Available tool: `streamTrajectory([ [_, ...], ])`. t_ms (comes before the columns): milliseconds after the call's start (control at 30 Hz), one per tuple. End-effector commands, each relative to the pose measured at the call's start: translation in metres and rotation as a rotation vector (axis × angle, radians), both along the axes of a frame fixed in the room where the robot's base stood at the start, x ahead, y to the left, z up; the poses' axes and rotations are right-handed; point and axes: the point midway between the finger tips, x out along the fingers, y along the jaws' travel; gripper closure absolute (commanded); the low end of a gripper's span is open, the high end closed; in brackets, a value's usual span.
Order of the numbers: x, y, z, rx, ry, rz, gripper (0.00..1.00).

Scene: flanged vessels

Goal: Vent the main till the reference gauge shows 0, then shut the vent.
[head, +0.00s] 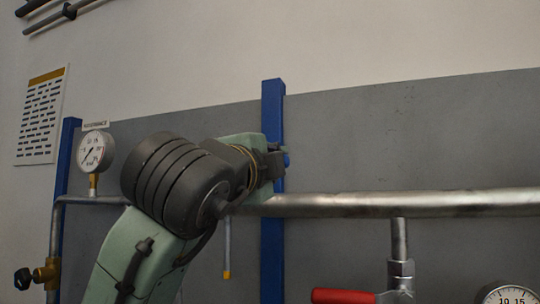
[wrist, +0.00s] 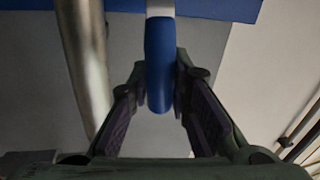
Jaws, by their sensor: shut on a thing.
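The reference gauge (head: 96,152) is a white round dial at the left in the head view, under a small label. Its dark needle slants to the lower left; the exact reading is too small to tell. My gripper (wrist: 164,92) is shut on a blue handle (wrist: 159,60) in the wrist view, one finger on each side of it. A pale stem joins the handle at the top. In the head view my gripper (head: 271,166) is at the blue post, largely hidden by my own wrist. I cannot tell from any marking whether this handle is the vent.
A grey pipe (head: 400,205) runs right from behind my arm. A red lever (head: 343,296) and a partly cut-off gauge (head: 510,295) are at lower right. A brass valve with a black knob (head: 23,278) is at lower left. The blue post (head: 272,110) stands behind my wrist.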

Motion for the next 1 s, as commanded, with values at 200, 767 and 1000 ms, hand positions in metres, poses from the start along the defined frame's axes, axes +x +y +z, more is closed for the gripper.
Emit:
streamTrajectory([
  [200,-0.0001,-0.0005,-0.0077,0.071,-0.024,-0.001,1.0],
  [767,-0.0002,-0.0009,-0.0104,0.099,-0.032,-0.001,1.0],
  [1000,-0.0001,-0.0007,-0.01,0.098,-0.032,-0.001,0.67],
])
